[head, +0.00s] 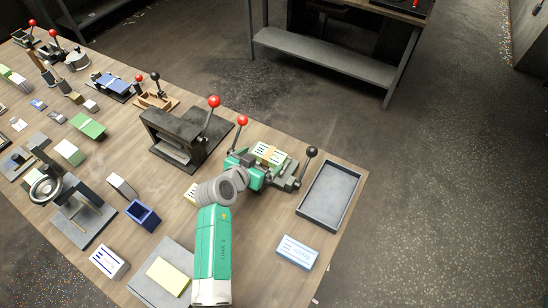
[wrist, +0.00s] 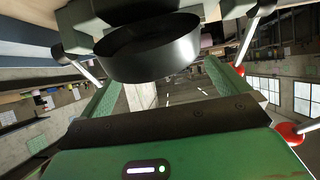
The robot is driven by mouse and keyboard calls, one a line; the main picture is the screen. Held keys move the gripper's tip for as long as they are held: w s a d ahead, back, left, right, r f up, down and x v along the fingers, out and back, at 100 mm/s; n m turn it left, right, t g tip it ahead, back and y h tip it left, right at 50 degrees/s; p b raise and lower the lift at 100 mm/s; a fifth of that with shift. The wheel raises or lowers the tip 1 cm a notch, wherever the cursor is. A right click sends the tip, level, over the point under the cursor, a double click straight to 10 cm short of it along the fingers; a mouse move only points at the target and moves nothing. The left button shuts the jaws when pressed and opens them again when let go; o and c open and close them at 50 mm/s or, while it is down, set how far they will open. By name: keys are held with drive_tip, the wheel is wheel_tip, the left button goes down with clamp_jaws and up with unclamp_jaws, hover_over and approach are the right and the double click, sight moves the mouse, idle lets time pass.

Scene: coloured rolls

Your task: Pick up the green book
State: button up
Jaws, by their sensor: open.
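A green-topped, book-like block (head: 88,126) lies flat on the left part of the wooden table in the head view. My gripper (head: 262,162) is at the right part of the table, far from that block, beside a press with a white striped book (head: 272,152) on it. Its fingertips are hard to make out there. In the wrist view my gripper (wrist: 165,80) has its two green fingers spread apart, with no book between them. A dark round part (wrist: 150,48) shows beyond the fingers. The green block is not recognisable in the wrist view.
A dark lever press (head: 180,135) stands left of my gripper, and a black-knobbed lever (head: 306,165) rises on its right. A grey tray (head: 330,195) lies at the table's right edge. A blue book (head: 297,251), a blue box (head: 142,214) and a handwheel press (head: 72,205) stand nearer the front.

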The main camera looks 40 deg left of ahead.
sight(268, 155)
drive_tip(key=shift+w+f, duration=0.1)
drive_tip(key=shift+f, duration=0.1)
drive_tip(key=b+x, duration=0.1)
drive_tip(key=x, duration=0.3)
drive_tip(key=shift+w+a+f, duration=0.1)
drive_tip(key=shift+w+f, duration=0.2)
drive_tip(key=shift+f, duration=0.05)
drive_tip(key=c, duration=0.8)
wheel_tip(268, 155, up, 10)
drive_tip(key=shift+r+p, duration=0.1)
drive_tip(key=shift+p, duration=0.75)
drive_tip(key=shift+c, duration=0.2)
